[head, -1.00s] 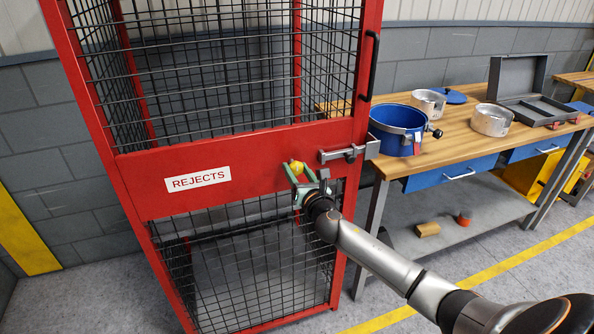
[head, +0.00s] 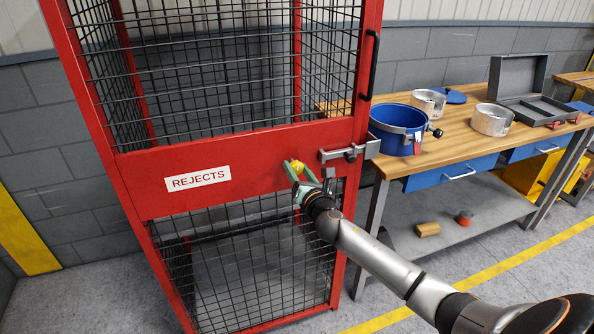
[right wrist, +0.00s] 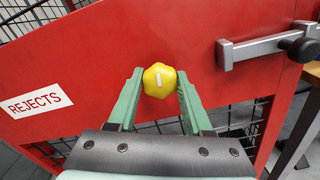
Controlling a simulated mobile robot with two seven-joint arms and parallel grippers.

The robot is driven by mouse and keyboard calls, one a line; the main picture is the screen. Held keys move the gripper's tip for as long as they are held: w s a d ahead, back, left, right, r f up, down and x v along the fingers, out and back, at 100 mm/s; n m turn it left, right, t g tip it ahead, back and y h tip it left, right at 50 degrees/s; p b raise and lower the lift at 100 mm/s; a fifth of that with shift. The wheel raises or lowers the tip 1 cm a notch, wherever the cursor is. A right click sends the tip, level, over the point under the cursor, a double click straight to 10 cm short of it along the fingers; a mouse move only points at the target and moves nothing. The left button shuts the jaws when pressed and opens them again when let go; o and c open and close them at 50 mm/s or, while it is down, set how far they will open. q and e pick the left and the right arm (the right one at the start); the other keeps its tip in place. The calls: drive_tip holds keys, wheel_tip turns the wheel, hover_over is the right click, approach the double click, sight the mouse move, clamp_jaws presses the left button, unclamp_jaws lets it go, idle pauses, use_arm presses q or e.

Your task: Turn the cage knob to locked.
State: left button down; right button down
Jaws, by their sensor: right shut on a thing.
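The cage knob (head: 297,167) is a small yellow faceted knob on the red cross panel of the cage door. In the right wrist view the knob (right wrist: 159,80) shows a white line on its face, running nearly up and down in that picture. My right gripper (head: 296,168) has its green fingers on either side of the knob and is shut on it. In the right wrist view the fingertips (right wrist: 159,76) flank the knob. No lock marking on the panel is readable. My left gripper is out of view.
A grey sliding bolt (head: 345,154) sits right of the knob, and a white REJECTS sign (head: 198,179) left of it. A black door handle (head: 370,66) is above. A workbench (head: 455,140) with a blue pot (head: 397,128) stands close on the right.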

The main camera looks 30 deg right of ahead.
drive_tip(key=m, duration=0.8)
drive_tip(key=shift+b, duration=0.4)
drive_tip(key=m, duration=0.4)
drive_tip(key=shift+m, duration=2)
drive_tip(key=shift+c, duration=1.6)
unclamp_jaws()
drive_tip(key=v, duration=1.2)
drive_tip(key=shift+s, duration=0.35)
